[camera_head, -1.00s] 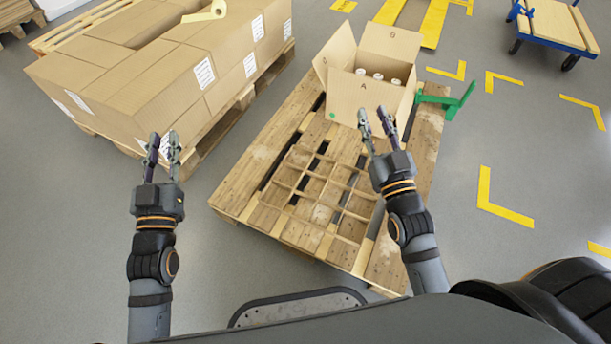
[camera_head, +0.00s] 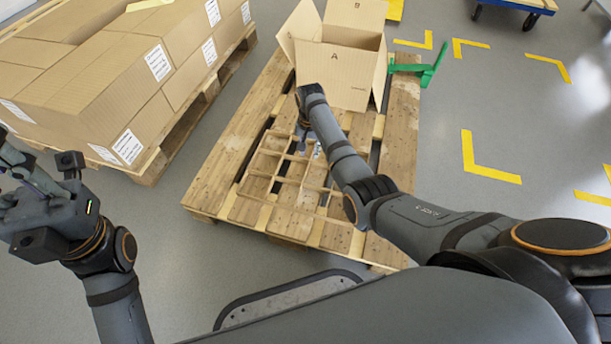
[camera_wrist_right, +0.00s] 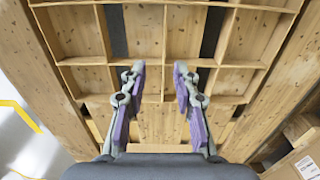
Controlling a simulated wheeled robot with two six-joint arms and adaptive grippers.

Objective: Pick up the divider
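The divider (camera_head: 291,181) is a thin tan grid of crossed slats lying flat on the wooden pallet. It also fills the upper part of the right wrist view (camera_wrist_right: 165,40). My right gripper (camera_head: 304,143) is over the divider's far part, its fingers partly hidden by my arm in the head view. In the right wrist view its two fingers (camera_wrist_right: 160,75) are apart with nothing between them, pointing at the slats; contact cannot be told. My left gripper (camera_head: 12,178) is at the left edge of the head view, fingers spread and empty, partly cut off.
An open carton (camera_head: 336,75) marked A stands on the pallet (camera_head: 222,170) just beyond the divider. A green strap-like piece (camera_head: 430,72) sticks out at its right. Closed cartons (camera_head: 95,95) stand on another pallet at left. Grey floor lies between the pallets.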

